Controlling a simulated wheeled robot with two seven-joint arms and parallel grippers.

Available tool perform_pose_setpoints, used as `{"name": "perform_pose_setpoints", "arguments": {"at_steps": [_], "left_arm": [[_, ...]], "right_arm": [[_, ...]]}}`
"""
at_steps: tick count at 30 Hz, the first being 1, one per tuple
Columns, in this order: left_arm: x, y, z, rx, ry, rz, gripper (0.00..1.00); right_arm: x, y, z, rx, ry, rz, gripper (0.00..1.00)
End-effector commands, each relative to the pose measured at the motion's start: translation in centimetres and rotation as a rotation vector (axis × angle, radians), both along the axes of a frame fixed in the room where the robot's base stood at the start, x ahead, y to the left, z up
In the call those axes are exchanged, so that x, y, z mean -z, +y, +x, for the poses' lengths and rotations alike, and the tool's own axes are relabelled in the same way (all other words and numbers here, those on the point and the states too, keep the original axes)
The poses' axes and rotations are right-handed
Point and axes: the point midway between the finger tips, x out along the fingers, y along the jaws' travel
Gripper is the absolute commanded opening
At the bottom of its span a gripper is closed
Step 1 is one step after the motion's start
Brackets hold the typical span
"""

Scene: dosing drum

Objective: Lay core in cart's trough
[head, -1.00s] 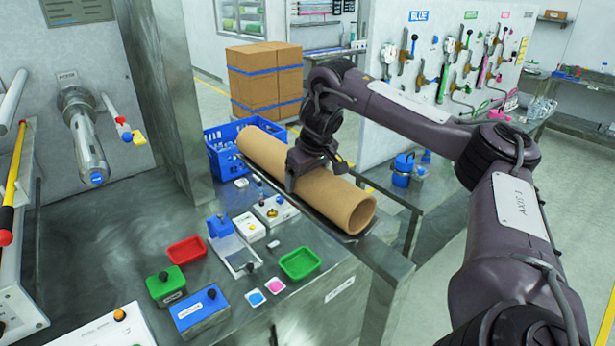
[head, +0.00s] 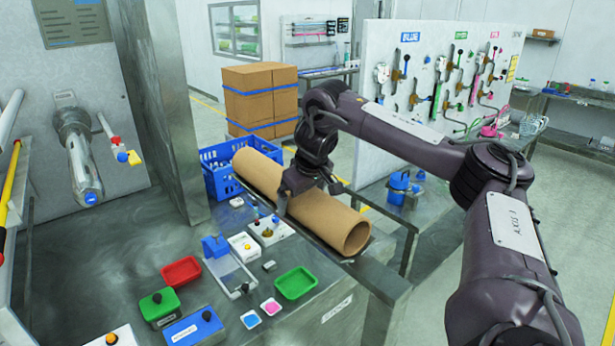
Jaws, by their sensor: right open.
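The core, a long brown cardboard tube (head: 333,224), lies along the right edge of the metal counter, its open end towards me. A narrow dark support (head: 322,247) shows beneath its near part; most of this is hidden, and I cannot tell whether it is the cart's trough. My right gripper (head: 301,194) is at the middle of the tube from above, open, with a finger down its left side. The far finger is hidden, and I cannot tell whether either touches. My left gripper is not in view.
A blue crate (head: 220,178) stands beyond the tube's far end. The counter left of the tube holds a red tray (head: 181,271), a green tray (head: 294,283) and several small devices. A tool panel (head: 440,45) and stacked boxes (head: 262,98) stand behind.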

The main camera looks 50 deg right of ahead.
Motion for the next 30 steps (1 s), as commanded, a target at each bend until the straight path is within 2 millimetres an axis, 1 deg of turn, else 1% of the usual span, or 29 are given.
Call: {"name": "perform_pose_setpoints", "arguments": {"at_steps": [3, 11, 22, 30], "left_arm": [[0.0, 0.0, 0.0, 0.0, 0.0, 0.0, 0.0], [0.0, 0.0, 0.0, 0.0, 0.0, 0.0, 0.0], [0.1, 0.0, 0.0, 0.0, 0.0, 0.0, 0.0], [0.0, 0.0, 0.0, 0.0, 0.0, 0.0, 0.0]], "right_arm": [[-0.9, 0.2, -0.1, -0.002, -0.006, -0.001, 1.0], [-2.6, 0.3, -0.9, 0.003, -0.004, 0.0, 1.0], [-5.3, 0.8, -2.0, 0.003, -0.004, 0.0, 1.0], [-8.1, 1.2, -3.0, 0.002, -0.005, -0.002, 1.0]]}}
